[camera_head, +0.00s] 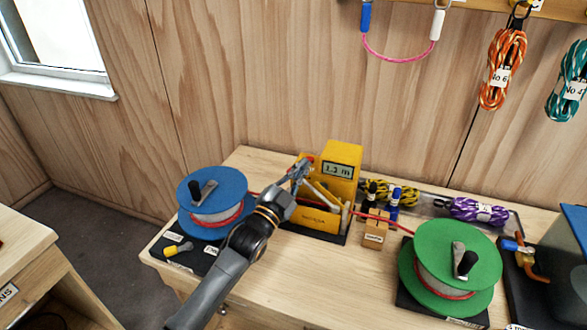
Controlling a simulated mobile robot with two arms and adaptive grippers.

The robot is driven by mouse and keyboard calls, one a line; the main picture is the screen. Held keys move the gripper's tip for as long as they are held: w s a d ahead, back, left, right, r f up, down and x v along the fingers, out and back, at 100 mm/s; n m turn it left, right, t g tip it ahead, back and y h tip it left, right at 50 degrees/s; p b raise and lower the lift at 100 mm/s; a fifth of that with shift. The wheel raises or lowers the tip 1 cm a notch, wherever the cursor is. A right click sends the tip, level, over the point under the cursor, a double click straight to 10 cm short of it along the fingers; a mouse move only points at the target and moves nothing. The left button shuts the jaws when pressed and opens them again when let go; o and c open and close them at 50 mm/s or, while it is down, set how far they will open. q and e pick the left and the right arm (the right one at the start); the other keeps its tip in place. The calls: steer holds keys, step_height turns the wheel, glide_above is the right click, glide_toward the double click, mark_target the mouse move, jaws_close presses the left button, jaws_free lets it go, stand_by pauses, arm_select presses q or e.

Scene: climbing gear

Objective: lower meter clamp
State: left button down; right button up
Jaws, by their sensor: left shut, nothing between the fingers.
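My left gripper (301,170) is shut and empty, at the red-tipped upper end of the clamp. I cannot tell whether it touches the clamp. A red rope (385,222) runs out of the meter's right side to the green reel (455,265), and from its left side towards the blue reel (212,190). My right gripper is out of view.
A small wooden block (376,229) and several markers (394,204) stand right of the meter. A tray behind holds a purple rope bundle (477,211) and a yellow-black one. The front middle of the bench (310,275) is clear.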

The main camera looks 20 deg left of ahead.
arm_select(q)
steer(key=a+f, duration=0.1)
steer(key=w+a+f+p, duration=0.1)
steer(key=f, duration=0.1)
steer(key=shift+a, duration=0.1)
stand_by(0.3)
steer(key=a+f+n+t+y+b, duration=0.1)
steer(key=a+f+n+y+b, duration=0.4)
steer(key=f+n+b, duration=0.4)
steer(key=f+n, duration=0.1)
steer(key=n, duration=0.3)
steer(key=shift+y, duration=0.4)
